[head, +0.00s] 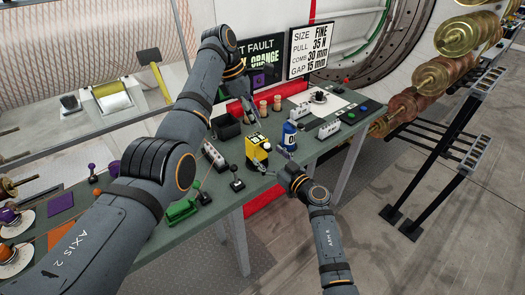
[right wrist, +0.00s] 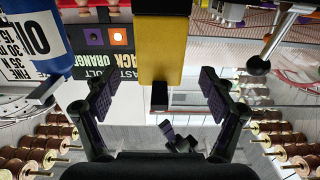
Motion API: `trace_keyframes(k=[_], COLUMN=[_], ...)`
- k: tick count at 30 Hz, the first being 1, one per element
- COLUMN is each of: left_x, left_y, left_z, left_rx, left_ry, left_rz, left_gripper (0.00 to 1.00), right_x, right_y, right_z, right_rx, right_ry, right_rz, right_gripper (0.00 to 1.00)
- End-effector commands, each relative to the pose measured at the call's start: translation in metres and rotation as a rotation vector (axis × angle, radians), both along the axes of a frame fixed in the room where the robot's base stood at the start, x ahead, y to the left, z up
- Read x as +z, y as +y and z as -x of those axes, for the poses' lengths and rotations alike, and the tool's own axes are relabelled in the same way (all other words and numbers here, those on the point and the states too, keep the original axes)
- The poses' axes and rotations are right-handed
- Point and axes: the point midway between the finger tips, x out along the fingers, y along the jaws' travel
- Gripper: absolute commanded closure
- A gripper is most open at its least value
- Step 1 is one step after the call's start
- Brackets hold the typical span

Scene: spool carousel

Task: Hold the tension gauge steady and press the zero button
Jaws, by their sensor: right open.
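The yellow tension gauge (head: 257,150), with black parts, stands upright near the front edge of the green bench. In the right wrist view the yellow block (right wrist: 160,50) fills the upper middle, with a small dark block at its end. The zero button cannot be told apart. My right gripper (head: 282,164) is just right of the gauge. In its wrist view the open fingers (right wrist: 157,88) lie either side of the gauge's line, with gaps on both sides. My left gripper (head: 250,108) hangs above and behind the gauge; its finger opening is too small to tell.
A blue oil bottle (head: 289,136) stands close right of the gauge and also shows in the right wrist view (right wrist: 34,32). A black-knobbed lever (head: 236,183) is left of it. Wooden spools (head: 264,108) stand behind. The green bench (head: 309,150) has little free room here.

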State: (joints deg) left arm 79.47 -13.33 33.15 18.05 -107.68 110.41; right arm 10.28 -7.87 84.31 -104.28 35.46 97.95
Motion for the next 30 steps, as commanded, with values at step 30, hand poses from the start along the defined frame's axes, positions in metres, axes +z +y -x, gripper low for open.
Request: trace_keyframes(k=[30], left_x=[0.0], left_y=[0.0], left_z=[0.0], left_rx=[0.0], left_ry=[0.0], left_rz=[0.0], left_gripper=[0.62], right_x=[0.0], right_y=[0.04], right_z=[-0.055], right_rx=[0.0], right_ry=[0.001], right_rz=[-0.001], right_gripper=[0.56])
